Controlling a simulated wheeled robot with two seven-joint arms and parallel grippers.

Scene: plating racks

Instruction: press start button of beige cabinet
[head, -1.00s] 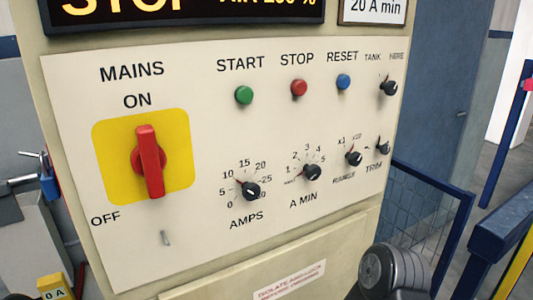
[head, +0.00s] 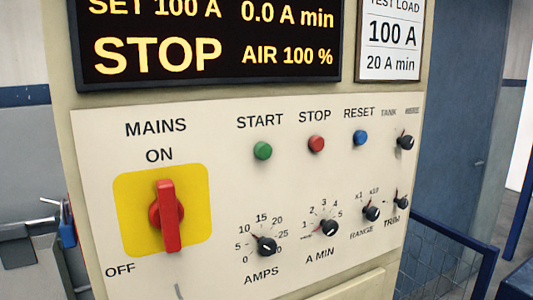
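The beige cabinet (head: 66,98) fills the middle of the head view, with a white control panel on its front. The green START button (head: 263,151) sits under the word START. To its right are the red STOP button (head: 316,144) and the blue RESET button (head: 360,138). The red mains switch (head: 167,215) stands upright on its yellow plate, its upper end towards ON. The display (head: 205,40) above reads SET 100 A, 0.0 A min, STOP and AIR 100 %. Neither of my grippers is in view.
AMPS (head: 266,246), A MIN (head: 328,227), RANGE (head: 371,212) and TRIM (head: 402,202) knobs sit below the buttons. A card (head: 390,40) reads TEST LOAD 100 A, 20 A min. A blue mesh guard (head: 445,262) stands at lower right. Nothing blocks the panel front.

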